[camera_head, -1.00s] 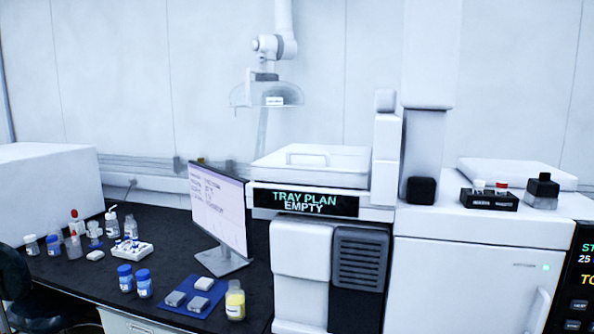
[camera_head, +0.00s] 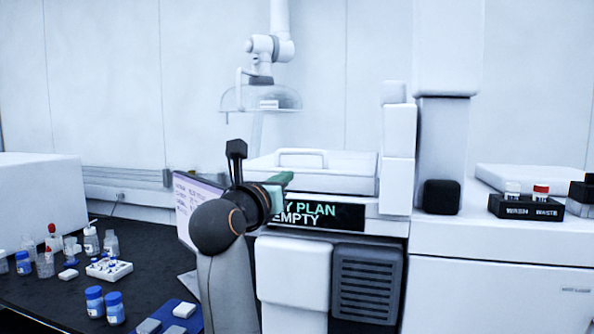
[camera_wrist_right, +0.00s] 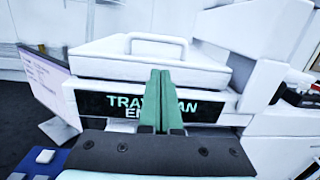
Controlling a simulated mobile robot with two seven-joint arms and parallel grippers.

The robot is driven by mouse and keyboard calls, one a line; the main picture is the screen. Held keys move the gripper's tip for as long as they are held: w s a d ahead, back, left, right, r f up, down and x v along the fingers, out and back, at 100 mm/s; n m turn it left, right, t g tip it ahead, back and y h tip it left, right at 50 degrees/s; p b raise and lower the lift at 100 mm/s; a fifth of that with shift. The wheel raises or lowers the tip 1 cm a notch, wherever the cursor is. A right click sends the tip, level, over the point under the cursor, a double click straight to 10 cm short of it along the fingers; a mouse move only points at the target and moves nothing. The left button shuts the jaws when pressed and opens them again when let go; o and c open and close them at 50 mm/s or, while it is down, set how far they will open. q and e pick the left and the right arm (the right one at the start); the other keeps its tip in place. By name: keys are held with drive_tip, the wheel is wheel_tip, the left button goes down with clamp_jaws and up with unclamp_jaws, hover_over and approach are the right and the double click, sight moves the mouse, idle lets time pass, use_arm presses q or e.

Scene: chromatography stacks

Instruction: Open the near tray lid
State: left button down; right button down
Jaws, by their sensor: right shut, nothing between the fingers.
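The near tray lid (camera_head: 335,166) is a flat white cover with a raised loop handle (camera_head: 303,158), closed on top of the white instrument. In the right wrist view the lid (camera_wrist_right: 112,66) lies just beyond the fingers, with its handle (camera_wrist_right: 158,42) along the far upper side. My right gripper (camera_head: 286,178) has green fingers, pressed together and empty, in front of the lid's front left part. In the right wrist view the fingers (camera_wrist_right: 160,84) point up toward the lid and cover part of the display. Contact with the lid cannot be told. My left gripper is out of view.
The display (camera_head: 335,214) below the lid reads TRAY PLAN EMPTY, partly covered by my right arm. A white tower (camera_head: 398,145) stands right of the lid. A monitor (camera_head: 187,195) is left, behind my arm. A black WASH/WASTE rack (camera_head: 526,207) sits at right; vials and bottles crowd the bench left.

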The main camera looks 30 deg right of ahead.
drive_tip(key=shift+t+y, duration=0.3)
drive_tip(key=shift+y, duration=0.2)
drive_tip(key=x, duration=0.3)
drive_tip(key=p+x, duration=0.1)
drive_tip(key=x, duration=0.1)
drive_tip(key=r+p+x, duration=0.1)
drive_tip(key=x, duration=0.2)
drive_tip(key=shift+w+a, duration=0.1)
drive_tip(key=shift+w, duration=0.45)
drive_tip(key=shift+w+d, duration=0.25)
drive_tip(key=shift+w, duration=0.05)
drive_tip(key=shift+s, duration=0.1)
